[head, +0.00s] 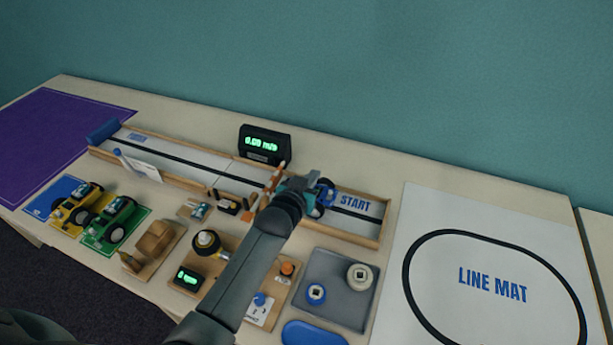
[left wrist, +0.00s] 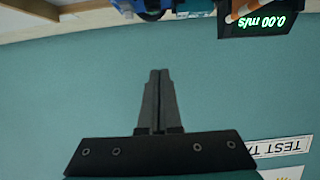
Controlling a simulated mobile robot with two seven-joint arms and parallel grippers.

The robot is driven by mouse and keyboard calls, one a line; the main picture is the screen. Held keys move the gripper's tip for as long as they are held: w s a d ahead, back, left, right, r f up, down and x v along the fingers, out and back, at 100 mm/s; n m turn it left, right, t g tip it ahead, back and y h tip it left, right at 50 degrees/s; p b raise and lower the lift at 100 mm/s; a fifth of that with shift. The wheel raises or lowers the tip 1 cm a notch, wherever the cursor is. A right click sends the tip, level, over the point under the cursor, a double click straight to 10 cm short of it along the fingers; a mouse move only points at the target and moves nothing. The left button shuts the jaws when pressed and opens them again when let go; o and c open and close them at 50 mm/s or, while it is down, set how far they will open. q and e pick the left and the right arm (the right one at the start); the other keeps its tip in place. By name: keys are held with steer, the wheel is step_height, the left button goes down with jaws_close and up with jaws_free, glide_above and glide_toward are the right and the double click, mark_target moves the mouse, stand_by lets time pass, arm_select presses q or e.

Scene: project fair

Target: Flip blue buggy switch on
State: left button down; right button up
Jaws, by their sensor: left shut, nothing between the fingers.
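The blue buggy (head: 324,196) stands on the wooden-walled test track (head: 358,226) beside the START lettering. It is partly hidden behind my left gripper (head: 296,184), whose fingers overlap it in the head view. In the left wrist view the blue buggy (left wrist: 150,8) shows at the top edge, cut off and upside down. There my left gripper (left wrist: 158,74) is shut and empty, with a gap in the picture between its fingertips and the buggy. I cannot make out the buggy's switch. My right gripper is not in view.
A speed display (head: 265,144) reading 0.00 m/s stands behind the track. Yellow (head: 76,208) and green (head: 110,222) buggies sit at left. A grey tray (head: 338,290) with wheels and the line mat (head: 490,285) lie in front and right. An orange-striped gate crosses the track.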

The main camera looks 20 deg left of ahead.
arm_select(q)
steer(key=shift+r+p+v, duration=0.1)
steer(key=shift+p+v, duration=0.15)
steer(key=shift+v, duration=0.75)
steer(key=shift+r+p+v, duration=0.15)
steer(key=shift+p+v, duration=0.1)
steer(key=shift+v, duration=0.8)
steer(key=shift+w, duration=0.1)
